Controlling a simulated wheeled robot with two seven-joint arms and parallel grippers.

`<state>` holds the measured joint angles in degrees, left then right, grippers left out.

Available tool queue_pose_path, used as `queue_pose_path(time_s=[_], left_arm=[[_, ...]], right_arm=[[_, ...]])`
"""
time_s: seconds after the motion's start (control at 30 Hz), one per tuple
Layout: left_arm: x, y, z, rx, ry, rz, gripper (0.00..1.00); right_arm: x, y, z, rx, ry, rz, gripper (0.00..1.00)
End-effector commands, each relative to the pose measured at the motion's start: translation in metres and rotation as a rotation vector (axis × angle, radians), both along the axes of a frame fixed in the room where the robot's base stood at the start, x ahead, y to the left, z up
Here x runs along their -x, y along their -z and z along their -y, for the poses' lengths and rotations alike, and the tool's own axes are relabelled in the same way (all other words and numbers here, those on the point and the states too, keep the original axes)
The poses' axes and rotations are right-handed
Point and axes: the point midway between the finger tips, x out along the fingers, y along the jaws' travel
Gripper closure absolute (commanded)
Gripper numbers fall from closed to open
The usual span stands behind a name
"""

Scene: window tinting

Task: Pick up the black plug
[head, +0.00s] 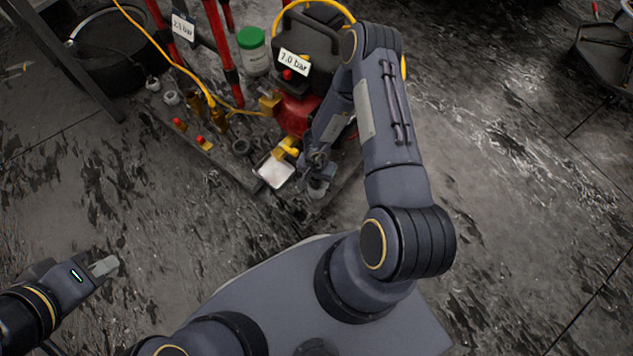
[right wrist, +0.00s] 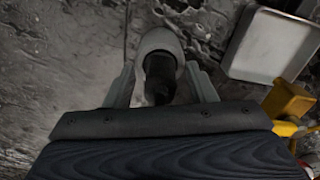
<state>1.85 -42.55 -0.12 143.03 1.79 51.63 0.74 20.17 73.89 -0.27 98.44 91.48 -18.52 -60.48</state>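The black plug (right wrist: 159,82) shows in the right wrist view, standing in or against a pale grey round piece (right wrist: 158,42). My right gripper (right wrist: 162,84) has its two fingers spread, one on each side of the plug, with gaps visible between. In the head view my right gripper (head: 318,172) points down at the front right corner of the board on the floor; the plug there is mostly hidden by the gripper. My left gripper (head: 103,267) is at the lower left, away from everything, with its fingers too small to read.
A metal tray (head: 274,171) lies beside the right gripper, with a yellow part (head: 288,147) behind it. A red and black compressor (head: 300,75) labelled 7.0 bar stands behind. A green-lidded jar (head: 252,50), red posts and several small fittings stand left.

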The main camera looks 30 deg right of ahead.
Motion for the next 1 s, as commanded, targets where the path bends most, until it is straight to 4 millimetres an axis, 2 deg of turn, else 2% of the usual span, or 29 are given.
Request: queue_pose_path(time_s=[0.03, 0.33, 0.67, 0.77, 0.9, 1.0], left_arm=[[0.000, 0.000, 0.000, 0.000, 0.000, 0.000, 1.00], [0.000, 0.000, 0.000, 0.000, 0.000, 0.000, 1.00], [0.000, -0.005, 0.000, 0.000, 0.000, 0.000, 1.00], [0.000, -0.013, 0.000, 0.000, 0.000, 0.000, 1.00], [0.000, -0.032, 0.000, 0.000, 0.000, 0.000, 1.00], [0.000, -0.037, 0.000, 0.000, 0.000, 0.000, 1.00]], right_arm=[[0.000, 0.000, 0.000, 0.000, 0.000, 0.000, 0.56], [0.000, 0.000, 0.000, 0.000, 0.000, 0.000, 0.94], [0.000, -0.006, 0.000, -0.001, 0.000, 0.001, 0.94], [-0.001, -0.017, 0.000, 0.000, 0.001, 0.001, 0.94], [-0.001, -0.041, 0.000, 0.000, 0.001, 0.002, 0.94], [0.013, -0.056, 0.011, 0.002, 0.000, -0.001, 0.94]])
